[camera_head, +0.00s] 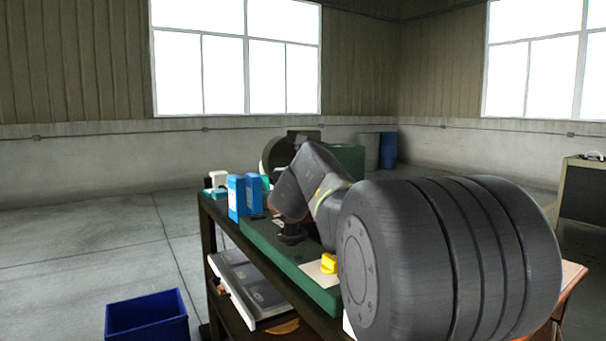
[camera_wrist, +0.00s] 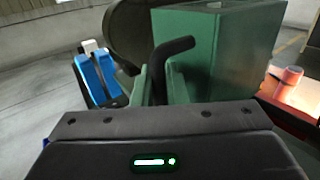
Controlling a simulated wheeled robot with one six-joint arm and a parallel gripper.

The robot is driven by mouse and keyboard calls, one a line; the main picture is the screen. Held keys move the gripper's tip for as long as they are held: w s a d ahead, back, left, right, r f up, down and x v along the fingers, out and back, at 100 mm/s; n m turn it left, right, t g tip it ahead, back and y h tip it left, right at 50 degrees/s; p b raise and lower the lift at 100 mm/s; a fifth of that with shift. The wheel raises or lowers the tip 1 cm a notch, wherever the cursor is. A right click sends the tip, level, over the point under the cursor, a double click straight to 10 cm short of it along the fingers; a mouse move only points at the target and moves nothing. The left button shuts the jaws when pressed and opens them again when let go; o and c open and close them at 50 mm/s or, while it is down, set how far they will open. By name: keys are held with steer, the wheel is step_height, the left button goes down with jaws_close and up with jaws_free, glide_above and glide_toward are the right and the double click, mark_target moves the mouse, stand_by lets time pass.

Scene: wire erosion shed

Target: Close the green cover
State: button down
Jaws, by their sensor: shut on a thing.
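A green box-shaped part (camera_wrist: 225,60), which looks like the green cover, stands ahead of my gripper in the wrist view; in the head view it shows partly behind my arm (camera_head: 348,158). How far open it stands I cannot tell. A black bent handle (camera_wrist: 164,62) rises beside a narrow green edge, just beyond my gripper (camera_wrist: 155,122). In the head view my arm hides much of the green base (camera_head: 275,245).
Blue boxes (camera_head: 237,197) stand at the bench's left end. A yellow block (camera_head: 329,263) sits on the base near my arm. A dark round part (camera_head: 272,158) is behind. A blue bin (camera_head: 147,318) is on the floor at left.

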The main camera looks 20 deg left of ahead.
steer(key=shift+r, duration=0.1)
steer(key=c, duration=1.6)
jaws_free()
steer(key=shift+a, duration=0.25)
steer(key=shift+o, duration=0.2)
steer(key=shift+d, duration=0.1)
steer(key=v, duration=1.4)
steer(key=shift+w, duration=0.1)
steer(key=x, duration=1.4)
steer(key=shift+d, duration=0.1)
